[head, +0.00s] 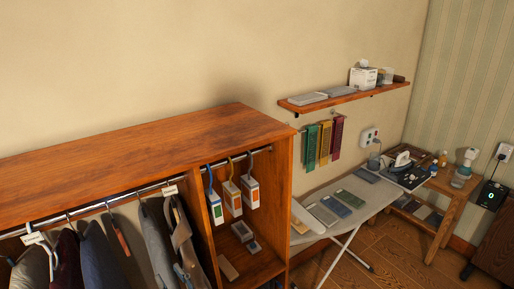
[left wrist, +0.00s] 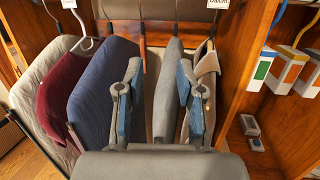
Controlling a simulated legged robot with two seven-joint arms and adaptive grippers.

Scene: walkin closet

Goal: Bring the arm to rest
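My left gripper (left wrist: 158,70) is open in the left wrist view, its two grey and blue fingers apart and pointing at the hanging garments. A grey garment (left wrist: 168,85) hangs beyond and between the fingers; I cannot tell whether they touch it. Nothing is clearly held. In the head view only a small bluish part of the left gripper (head: 182,274) shows at the bottom, in front of the clothes. My right gripper is in neither view.
A wooden wardrobe (head: 150,135) has a rail with hanging clothes, including a navy garment (left wrist: 97,85) and a maroon one (left wrist: 62,92). Boxes on hooks (head: 233,197) hang in the compartment to the right. An ironing board (head: 376,196) stands beyond, below a wall shelf (head: 350,97).

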